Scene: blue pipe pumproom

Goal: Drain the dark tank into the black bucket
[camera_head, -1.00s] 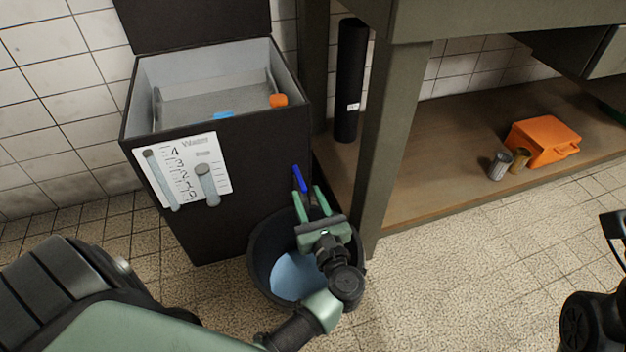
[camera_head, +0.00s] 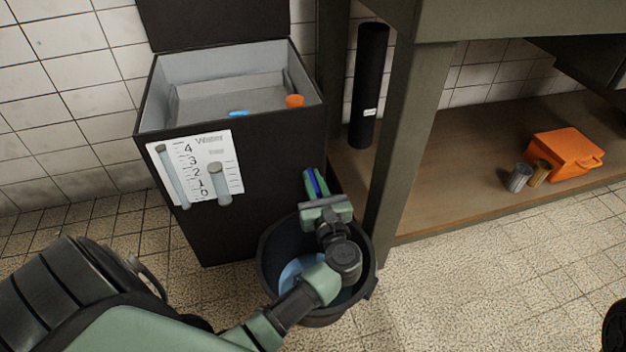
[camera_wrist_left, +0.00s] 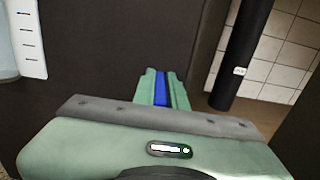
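The dark tank (camera_head: 262,190) stands open-topped against the tiled wall, with a white water gauge card (camera_head: 199,170) on its front. A blue valve handle (camera_head: 315,186) is low on the tank's right front; it also shows in the left wrist view (camera_wrist_left: 160,88). My left gripper (camera_head: 315,174) has its green fingers closed along both sides of the handle. The black bucket (camera_head: 272,285) stands on the floor below, beside the tank, with blue in its bottom, partly hidden by my left arm. My right gripper is out of view.
An orange float (camera_head: 295,101) and a blue piece (camera_head: 239,113) show inside the tank. A black cylinder (camera_head: 368,85) stands behind the bench leg (camera_head: 400,140). An orange box (camera_head: 566,150) and two cans are on the low shelf.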

